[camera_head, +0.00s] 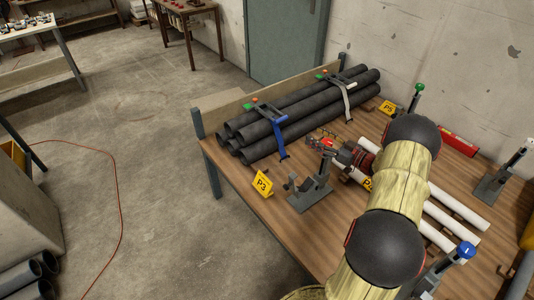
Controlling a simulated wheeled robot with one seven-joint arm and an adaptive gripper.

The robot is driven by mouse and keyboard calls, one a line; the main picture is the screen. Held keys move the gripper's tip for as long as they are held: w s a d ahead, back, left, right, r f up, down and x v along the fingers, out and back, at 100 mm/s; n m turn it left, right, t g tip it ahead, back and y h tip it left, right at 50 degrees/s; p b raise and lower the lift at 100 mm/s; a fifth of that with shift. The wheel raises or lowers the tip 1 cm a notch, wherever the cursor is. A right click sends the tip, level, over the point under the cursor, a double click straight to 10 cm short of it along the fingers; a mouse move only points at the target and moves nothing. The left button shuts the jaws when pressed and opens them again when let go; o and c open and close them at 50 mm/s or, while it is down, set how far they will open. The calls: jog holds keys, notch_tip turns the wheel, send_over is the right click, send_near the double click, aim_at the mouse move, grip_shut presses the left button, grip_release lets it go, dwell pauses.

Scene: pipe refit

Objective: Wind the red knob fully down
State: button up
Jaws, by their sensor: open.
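A grey clamp stand (310,193) stands near the front left edge of the workbench, by the yellow P3 sign. A red knob (328,143) shows at the top of this stand's upright post. My gripper (316,146) is at the knob's height, reaching in from the right, with its fingers close around or beside the knob. It is open. At this size I cannot tell whether the fingers touch the knob. The thread below the knob is too small to read.
Dark pipes (300,112) lie strapped in a stack behind the gripper. White pipes (455,208) lie to the right, partly behind my arm. Other stands carry a green knob (420,87), a white knob (530,142) and a blue knob (466,250). A yellow P3 sign (263,184) stands left.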

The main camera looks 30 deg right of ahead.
jog(key=s+m+g+h, duration=0.4)
jog(key=s+m+h, duration=0.3)
jog(key=m+h, duration=0.7)
jog(key=a+f+n+g, duration=0.3)
jog(key=f, duration=0.1)
jog(key=s+a+r+n+g+y+p, duration=0.1)
jog(key=a+r+n+y, duration=0.1)
jog(key=a+r, duration=0.7)
jog(key=s+a+r+n+g+y+p, duration=0.1)
jog(key=a+r+y, duration=0.3)
jog(key=a+r, duration=0.6)
jog(key=shift+a+n+y+p, duration=0.3)
jog(key=shift+a+n+p, duration=0.35)
jog(key=shift+a, duration=3.05)
jog(key=shift+o, duration=0.2)
jog(key=shift+d+r, duration=0.1)
